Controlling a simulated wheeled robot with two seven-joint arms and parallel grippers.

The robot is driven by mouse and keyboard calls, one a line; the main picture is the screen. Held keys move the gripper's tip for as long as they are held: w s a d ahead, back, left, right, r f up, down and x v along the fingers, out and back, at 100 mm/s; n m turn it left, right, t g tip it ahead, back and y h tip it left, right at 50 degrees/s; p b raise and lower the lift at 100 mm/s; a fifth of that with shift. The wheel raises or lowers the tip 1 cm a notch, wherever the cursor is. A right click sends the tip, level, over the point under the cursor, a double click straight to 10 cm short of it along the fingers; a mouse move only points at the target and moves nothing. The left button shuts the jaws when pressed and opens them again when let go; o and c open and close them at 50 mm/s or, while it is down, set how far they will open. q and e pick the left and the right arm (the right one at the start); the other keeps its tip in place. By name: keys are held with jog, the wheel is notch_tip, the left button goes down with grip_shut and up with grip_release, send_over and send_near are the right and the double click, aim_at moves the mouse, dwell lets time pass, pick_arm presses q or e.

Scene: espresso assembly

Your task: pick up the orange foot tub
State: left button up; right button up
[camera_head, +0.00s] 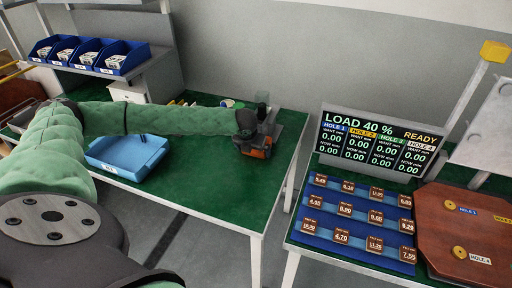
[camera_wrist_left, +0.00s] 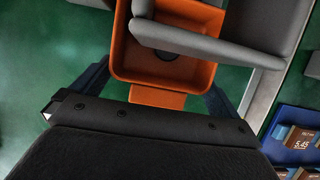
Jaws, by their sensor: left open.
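The orange foot tub (camera_wrist_left: 125,45) shows in the left wrist view as an open square box with a short tab at its near side and a dark round spot inside. A grey body covers part of its upper right. In the head view only a small orange part (camera_head: 262,153) shows, beneath my left gripper (camera_head: 250,143), at the right end of the green table. In the left wrist view my left gripper (camera_wrist_left: 156,92) is open, its dark fingers apart on either side of the tub's tab. I cannot tell whether they touch it. My right gripper is out of view.
A grey machine (camera_wrist_left: 265,25) stands close against the tub. A light blue tray (camera_head: 128,153) lies on the green table, left of the gripper. A second table with a display (camera_head: 375,142) and several labelled blocks stands to the right, across a gap.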

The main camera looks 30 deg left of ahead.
pick_arm(q)
jog(key=shift+r, duration=0.1)
jog(key=c, duration=0.7)
